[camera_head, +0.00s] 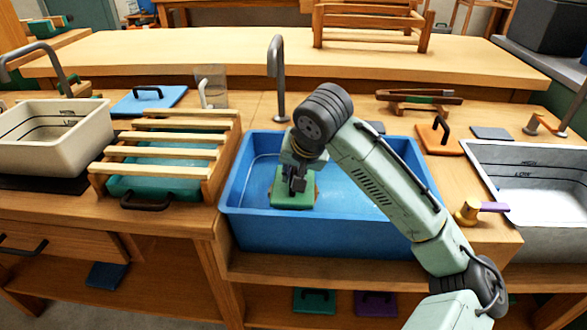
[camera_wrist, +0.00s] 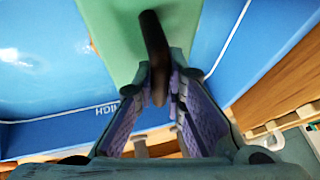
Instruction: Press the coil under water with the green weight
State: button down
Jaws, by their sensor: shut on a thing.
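My gripper (camera_head: 297,186) reaches down into the blue tub (camera_head: 330,233), left of its middle. It is shut on the dark handle of the green weight (camera_head: 292,201), a flat green block low in the tub. In the wrist view the dark handle (camera_wrist: 156,50) runs between the two fingers, with the pale green top of the weight (camera_wrist: 112,28) beyond them. Whether the weight touches the tub floor or something under it, I cannot tell. No coil shows; anything under the weight is hidden. The word HIGH is marked on the tub wall in the wrist view.
A slatted wooden rack (camera_head: 170,155) over a teal tray stands left of the tub. A cream basin (camera_head: 55,140) is further left, a grey basin (camera_head: 548,215) at the right. A tap (camera_head: 277,75) rises behind the tub. A brass valve with a purple lever (camera_head: 468,211) stands at the right.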

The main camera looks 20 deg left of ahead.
jog(key=shift+f+b, duration=1.6)
jog(key=shift+f, duration=1.15)
jog(key=shift+r, duration=0.15)
jog(key=c, duration=1.6)
grip_release()
jog(key=shift+o, duration=0.4)
jog(key=o, duration=0.4)
notch_tip(320, 180, up, 17)
jog(key=p, duration=1.6)
